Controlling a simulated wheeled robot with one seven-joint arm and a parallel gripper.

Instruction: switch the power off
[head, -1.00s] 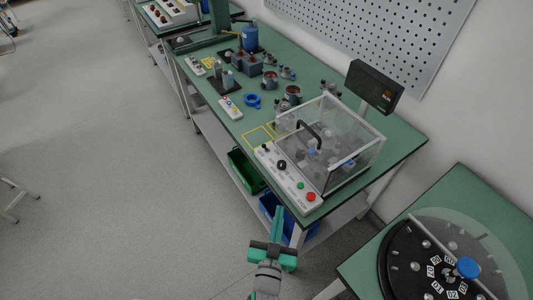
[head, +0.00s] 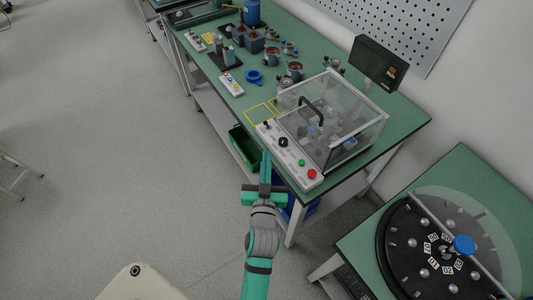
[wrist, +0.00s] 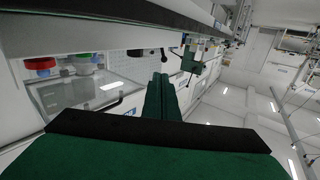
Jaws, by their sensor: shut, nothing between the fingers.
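A white control panel (head: 290,156) lies along the front edge of the green bench, before a clear box. It carries a small dark switch (head: 267,125), a black knob (head: 283,142), a green button (head: 301,162) and a red button (head: 312,173). Its lettering is too small to read. My gripper (head: 266,158) is shut and empty, in front of the panel near its left half, apparently apart from it. In the wrist view the shut fingers (wrist: 162,82) point toward the panel, with the red button (wrist: 40,64) and green button (wrist: 84,58) off to the left.
The clear box (head: 335,120) with a black handle stands behind the panel, and a dark display (head: 379,63) beyond it. A small box with coloured buttons (head: 231,84) and several motor parts lie further left. A round dial table (head: 445,245) stands at right.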

